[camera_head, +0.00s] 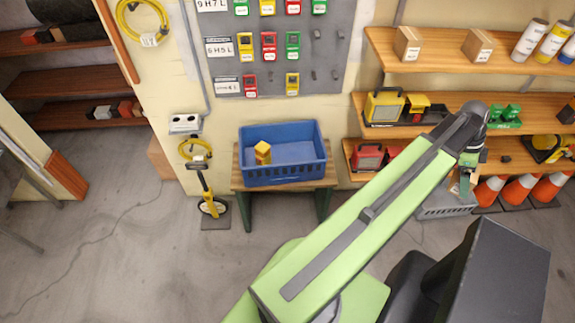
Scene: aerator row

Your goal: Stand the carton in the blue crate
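The blue crate (284,174) sits on a small wooden bench near the wall. A small yellow box-shaped thing (263,153) is inside it at the left; it looks upright, and I cannot tell if it is the carton. Two brown cardboard cartons, a left one (407,44) and a right one (478,46), stand on the top shelf at the right. My gripper (466,184) hangs at the end of the arm at the right, in front of the lower shelf and far from the crate. It is small and partly hidden, so its opening does not show.
A grey crate (447,203) and several orange cones (521,190) are on the floor below my gripper. The wooden bench (237,181) has green legs. A yellow-handled tool (211,205) stands left of it. The floor in front is clear.

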